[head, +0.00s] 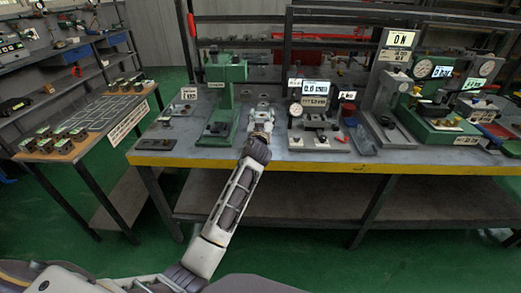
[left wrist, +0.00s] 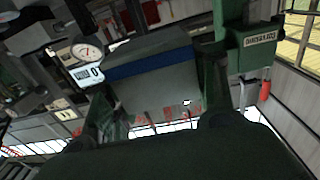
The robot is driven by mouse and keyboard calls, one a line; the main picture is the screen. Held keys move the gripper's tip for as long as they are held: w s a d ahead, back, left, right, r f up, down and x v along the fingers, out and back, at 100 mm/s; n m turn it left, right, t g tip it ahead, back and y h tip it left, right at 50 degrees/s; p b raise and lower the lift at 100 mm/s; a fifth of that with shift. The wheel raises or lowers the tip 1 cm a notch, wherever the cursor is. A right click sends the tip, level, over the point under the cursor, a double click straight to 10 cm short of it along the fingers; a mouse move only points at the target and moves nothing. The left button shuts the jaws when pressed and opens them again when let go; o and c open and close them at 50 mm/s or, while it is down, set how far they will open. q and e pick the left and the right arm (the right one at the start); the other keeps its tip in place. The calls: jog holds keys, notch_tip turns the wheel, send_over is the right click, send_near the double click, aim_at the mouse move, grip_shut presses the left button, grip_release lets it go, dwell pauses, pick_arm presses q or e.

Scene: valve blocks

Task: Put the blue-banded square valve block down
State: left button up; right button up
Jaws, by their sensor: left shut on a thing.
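The blue-banded square valve block (left wrist: 160,88) fills the middle of the left wrist view, a grey block with a dark blue band across it. My left gripper (left wrist: 158,100) is shut on it, one finger on each side. In the head view my left gripper (head: 262,112) is over the workbench, between the green press and the gauge station. There the block is too small and too much covered by the gripper to make out clearly. The wrist view does not show whether the block touches anything below. My right gripper is not in view.
The green press (head: 225,95) stands left of my gripper on the grey workbench (head: 190,148). A gauge station with a lit display (head: 316,87) stands close on the right. More stations crowd the bench's right end. A side table (head: 75,152) at left holds several small blocks.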

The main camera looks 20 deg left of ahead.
pick_arm(q)
jog(key=shift+w+a+f, duration=0.15)
jog(key=shift+a+f, duration=0.05)
jog(key=shift+f, duration=0.55)
jog(key=shift+a+f+y, duration=0.1)
jog(key=shift+a+y, duration=0.05)
jog(key=shift+y, duration=0.15)
jog(key=shift+n, duration=0.3)
